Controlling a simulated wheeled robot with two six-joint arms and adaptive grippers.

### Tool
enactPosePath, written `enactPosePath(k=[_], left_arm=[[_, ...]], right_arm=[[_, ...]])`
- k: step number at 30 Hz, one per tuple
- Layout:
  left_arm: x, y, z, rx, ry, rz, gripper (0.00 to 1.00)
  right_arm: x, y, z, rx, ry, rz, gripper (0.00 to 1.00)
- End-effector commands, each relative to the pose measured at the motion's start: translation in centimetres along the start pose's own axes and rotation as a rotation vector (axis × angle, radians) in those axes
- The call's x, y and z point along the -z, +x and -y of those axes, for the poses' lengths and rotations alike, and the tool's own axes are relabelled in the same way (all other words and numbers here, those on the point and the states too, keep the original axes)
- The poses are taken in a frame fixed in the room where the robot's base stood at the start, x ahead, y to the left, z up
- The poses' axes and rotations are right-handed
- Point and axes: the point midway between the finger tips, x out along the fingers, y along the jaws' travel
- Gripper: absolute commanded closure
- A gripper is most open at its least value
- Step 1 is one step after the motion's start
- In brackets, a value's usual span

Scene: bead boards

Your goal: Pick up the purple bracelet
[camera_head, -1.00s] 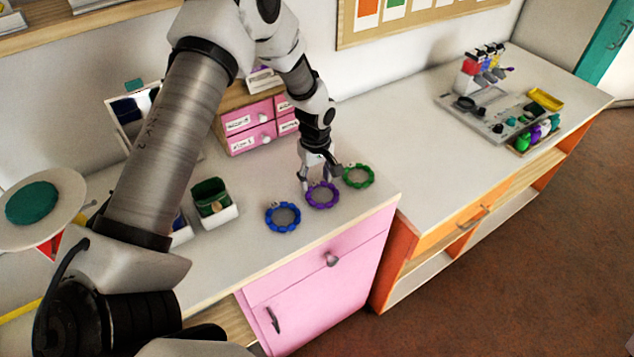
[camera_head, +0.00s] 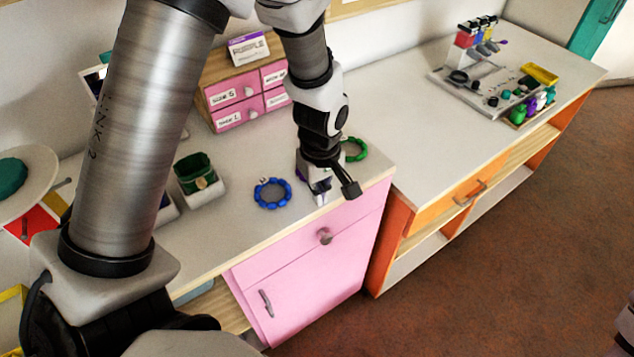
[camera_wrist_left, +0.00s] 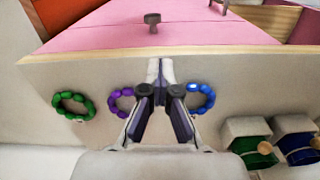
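The purple bracelet (camera_wrist_left: 121,101) lies on the light worktop between the green bracelet (camera_wrist_left: 74,105) and the blue bracelet (camera_wrist_left: 201,98). In the head view my left gripper covers most of it, and only bits of purple show. My left gripper (camera_head: 321,197) points down close to the worktop near its front edge. In the left wrist view its fingertips (camera_wrist_left: 161,68) are drawn together, with nothing visible between them. They appear between the purple and blue bracelets, toward the edge, and the left finger overlaps the purple bracelet's side.
The blue bracelet (camera_head: 272,193) and green bracelet (camera_head: 355,149) lie close on either side. A small pink drawer box (camera_head: 240,105) stands behind. A white bin with green contents (camera_head: 200,183) is at left. The pink cabinet (camera_head: 305,270) drops away in front.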

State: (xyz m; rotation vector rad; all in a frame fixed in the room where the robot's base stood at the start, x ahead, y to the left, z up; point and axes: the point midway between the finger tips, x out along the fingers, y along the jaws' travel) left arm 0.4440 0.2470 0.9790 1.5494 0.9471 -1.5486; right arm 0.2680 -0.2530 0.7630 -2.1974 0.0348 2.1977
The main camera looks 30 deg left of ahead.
Motion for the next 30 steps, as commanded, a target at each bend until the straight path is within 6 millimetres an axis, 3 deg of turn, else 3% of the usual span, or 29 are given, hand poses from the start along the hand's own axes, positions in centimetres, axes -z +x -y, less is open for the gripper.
enactPosePath(k=[5,8,12,23,26,30], left_arm=[[0.0,0.0,0.0,0.0,0.0,0.0,1.0],[0.0,0.0,0.0,0.0,0.0,0.0,0.7],[0.0,0.0,0.0,0.0,0.0,0.0,0.21],[0.0,-0.3,-0.1,-0.001,0.0,0.0,0.2],[0.1,-1.6,-0.2,-0.004,0.0,-0.002,0.2],[0.1,-4.9,-0.2,-0.007,0.0,-0.003,0.2]], right_arm=[[0.0,0.0,0.0,0.0,0.0,0.0,1.0],[0.0,0.0,0.0,0.0,0.0,0.0,1.0],[0.0,0.0,0.0,0.0,0.0,0.0,1.0],[0.0,0.0,0.0,0.0,0.0,0.0,1.0],[0.0,0.0,0.0,0.0,0.0,0.0,1.0],[0.0,0.0,0.0,0.0,0.0,0.0,1.0]])
